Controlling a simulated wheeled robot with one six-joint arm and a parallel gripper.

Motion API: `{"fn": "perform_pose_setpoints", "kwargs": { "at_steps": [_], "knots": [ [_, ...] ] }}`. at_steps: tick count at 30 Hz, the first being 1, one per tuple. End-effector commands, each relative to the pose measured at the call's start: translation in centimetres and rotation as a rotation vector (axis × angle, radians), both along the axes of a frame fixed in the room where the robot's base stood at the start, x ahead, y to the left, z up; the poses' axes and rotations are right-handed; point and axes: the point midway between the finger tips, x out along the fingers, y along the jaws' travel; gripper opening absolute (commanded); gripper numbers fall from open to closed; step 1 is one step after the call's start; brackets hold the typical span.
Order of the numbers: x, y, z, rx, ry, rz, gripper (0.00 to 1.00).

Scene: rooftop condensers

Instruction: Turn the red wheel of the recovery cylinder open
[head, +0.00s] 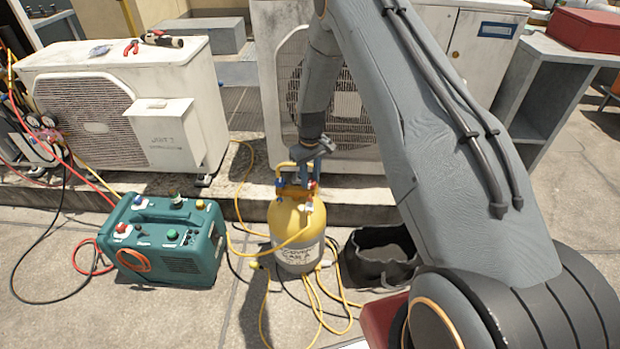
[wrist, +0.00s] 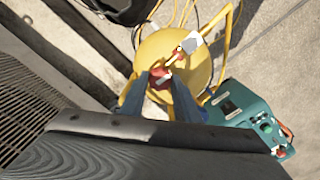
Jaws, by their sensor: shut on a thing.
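The recovery cylinder (head: 297,240) is yellow on top and grey below, and stands upright on the paving. Its yellow top also shows in the wrist view (wrist: 188,50). My gripper (head: 306,176) is above the cylinder, pointing down at the valves. In the wrist view its two blue-grey fingers (wrist: 160,95) are shut on the red wheel (wrist: 159,75) at the cylinder's top. The wheel is partly hidden by the fingers. In the head view a bit of red (head: 313,185) shows beside the fingertips, and a blue part (head: 280,187) is at their left.
A green recovery machine (head: 165,240) stands left of the cylinder. A black open bag (head: 382,258) is at its right. Yellow hoses (head: 318,300) loop around its base. A condenser unit (head: 125,105) with pliers (head: 150,40) on top is behind left. Another condenser (head: 285,75) stands behind.

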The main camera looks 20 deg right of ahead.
Motion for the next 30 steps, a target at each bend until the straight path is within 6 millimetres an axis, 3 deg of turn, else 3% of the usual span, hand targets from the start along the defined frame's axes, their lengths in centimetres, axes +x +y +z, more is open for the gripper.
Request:
{"fn": "perform_pose_setpoints", "kwargs": {
  "at_steps": [12, 13, 16, 25, 30],
  "knots": [
    [0.3, 0.0, 0.1, -0.001, -0.007, 0.007, 0.06],
    [0.3, 0.0, 0.1, -0.001, -0.007, 0.007, 0.3],
    [0.2, 0.0, 0.1, 0.0, -0.005, 0.007, 0.47],
    [0.1, 0.0, 0.1, 0.0, -0.002, 0.007, 0.47],
    [0.2, 0.0, 1.8, 0.0, -0.005, 0.006, 0.47]
  ]
}}
